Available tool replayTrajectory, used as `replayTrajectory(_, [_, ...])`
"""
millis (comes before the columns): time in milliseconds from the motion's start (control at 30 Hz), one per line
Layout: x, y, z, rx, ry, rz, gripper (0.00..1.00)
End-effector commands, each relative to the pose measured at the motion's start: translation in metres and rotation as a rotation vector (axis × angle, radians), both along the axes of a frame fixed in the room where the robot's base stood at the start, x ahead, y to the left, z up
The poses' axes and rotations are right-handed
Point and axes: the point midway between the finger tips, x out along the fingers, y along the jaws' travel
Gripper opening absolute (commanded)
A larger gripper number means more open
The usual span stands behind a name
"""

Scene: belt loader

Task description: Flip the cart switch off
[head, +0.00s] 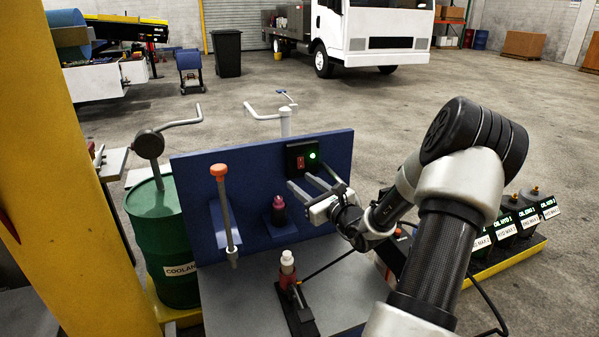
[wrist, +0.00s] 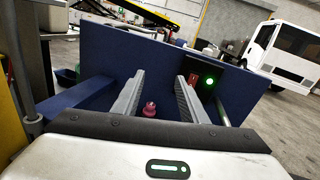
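The cart switch is a red rocker (head: 300,162) on a black box (head: 292,150) fixed to the upright blue panel (head: 250,160). A round green light (head: 312,155) glows beside it. In the wrist view the red rocker (wrist: 193,78) shows just past the right finger, with the lit green light (wrist: 209,82) to its right. My gripper (head: 315,186) is in front of the panel, just below the switch box. Its two fingers are apart with nothing between them. I cannot tell whether a finger touches the panel.
A lever with an orange knob (head: 219,171) stands at the panel's left. A small dark red bottle (head: 279,205) sits on a blue bracket below the switch. A green coolant drum (head: 163,240) is at left.

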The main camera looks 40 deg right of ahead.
Motion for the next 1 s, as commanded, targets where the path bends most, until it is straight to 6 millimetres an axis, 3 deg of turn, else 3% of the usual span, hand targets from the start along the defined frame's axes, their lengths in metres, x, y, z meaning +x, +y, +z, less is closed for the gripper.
replayTrajectory(33, [-0.006,-0.027,-0.015,0.047,-0.011,-0.081,0.39])
replayTrajectory(100, [-0.013,-0.05,-0.023,0.089,-0.021,-0.157,0.39])
replayTrajectory(200, [-0.016,-0.066,-0.028,0.116,-0.027,-0.208,0.39])
replayTrajectory(333, [-0.006,-0.071,-0.028,0.119,-0.028,-0.216,0.39])
replayTrajectory(1000, [0.126,-0.102,-0.029,0.119,-0.028,-0.213,0.39])
